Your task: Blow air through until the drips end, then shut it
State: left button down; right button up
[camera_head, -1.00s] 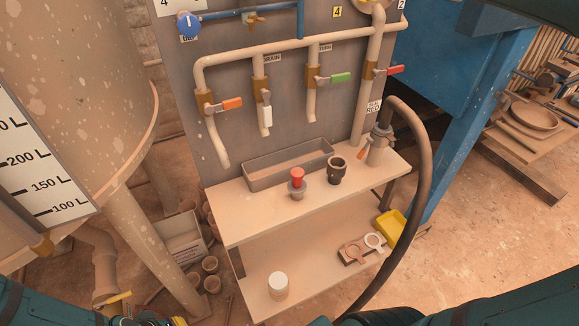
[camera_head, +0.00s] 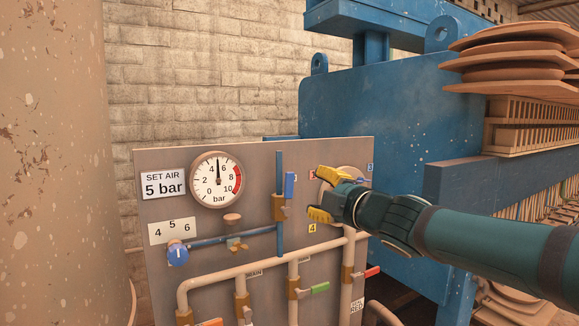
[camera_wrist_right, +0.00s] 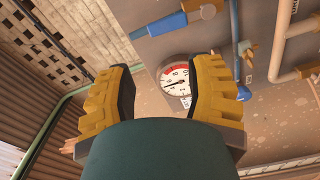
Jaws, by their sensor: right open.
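The blue valve handle (camera_head: 290,185) stands upright beside the blue air pipe (camera_head: 279,240), on a brass valve body (camera_head: 280,207). The handle also shows at the top of the right wrist view (camera_wrist_right: 187,22). The blue regulator knob (camera_head: 177,254) is lower left. My right gripper (camera_head: 322,195) is open and empty in front of the panel, a little right of the blue handle and apart from it. The pipe outlets are out of view, so any drips cannot be seen.
Orange, green (camera_head: 320,287) and red (camera_head: 372,272) levers sit on the lower pipes. A round fitting (camera_head: 350,178) is partly hidden behind my right gripper. The blue press (camera_head: 380,125) and stacked clay plates (camera_head: 515,50) stand at right.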

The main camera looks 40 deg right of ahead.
aim_at(291, 179)
jog(key=w+m+p, duration=0.1)
jog(key=w+m, duration=0.3)
jog(key=m, duration=0.1)
jog(key=w+d+m+p, duration=0.1)
jog(key=w+m+p, duration=0.1)
jog(key=w+m, duration=0.2)
jog(key=w+m+p, duration=0.1)
jog(key=w+m, duration=0.3)
jog(key=m, duration=0.3)
jog(key=shift+w+d, duration=0.35)
jog(key=shift+s+r, duration=0.1)
grip_shut()
